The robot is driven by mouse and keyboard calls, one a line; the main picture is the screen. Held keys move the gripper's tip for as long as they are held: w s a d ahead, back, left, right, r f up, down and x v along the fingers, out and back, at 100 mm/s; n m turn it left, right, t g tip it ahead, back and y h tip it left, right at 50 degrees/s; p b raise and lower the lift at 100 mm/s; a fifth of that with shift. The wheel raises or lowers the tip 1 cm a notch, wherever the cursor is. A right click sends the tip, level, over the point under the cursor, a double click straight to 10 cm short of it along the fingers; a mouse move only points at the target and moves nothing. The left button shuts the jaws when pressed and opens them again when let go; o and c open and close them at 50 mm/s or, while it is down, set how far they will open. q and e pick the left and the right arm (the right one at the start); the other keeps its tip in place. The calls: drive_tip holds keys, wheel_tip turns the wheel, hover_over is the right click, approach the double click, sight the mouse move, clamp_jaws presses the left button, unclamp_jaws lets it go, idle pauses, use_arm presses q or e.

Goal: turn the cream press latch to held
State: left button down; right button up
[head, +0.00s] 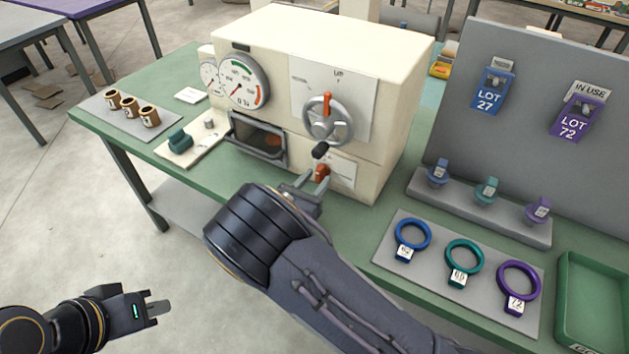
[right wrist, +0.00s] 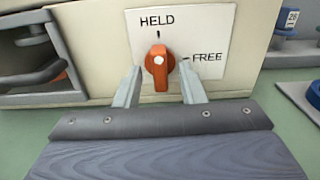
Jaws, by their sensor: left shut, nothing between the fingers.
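The cream press (head: 390,75) stands on the green table. Low on its front is the latch, an orange knob (right wrist: 160,66), on a white plate (right wrist: 215,30) marked HELD at the top and FREE at the right. The knob stands upright, its upper end towards the HELD mark. It also shows small in the head view (head: 322,171). My right gripper (head: 312,184) is open in front of the plate. In the right wrist view its fingers stand on both sides of the knob, with gaps visible. My left gripper (head: 157,308) is shut and empty, low at the left, away from the table.
A handwheel (head: 328,120) with a black handle (head: 320,150) sits just above the latch. A dark-framed window (head: 257,140) is to its left. A grey mat (head: 400,262) with coloured rings lies right of my right arm. A green tray (head: 570,300) is further right.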

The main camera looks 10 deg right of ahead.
drive_tip(key=b+v, duration=0.1)
drive_tip(key=v, duration=0.6)
drive_tip(key=shift+s+a, duration=0.2)
drive_tip(key=shift+s, duration=0.1)
drive_tip(key=shift+d, duration=0.1)
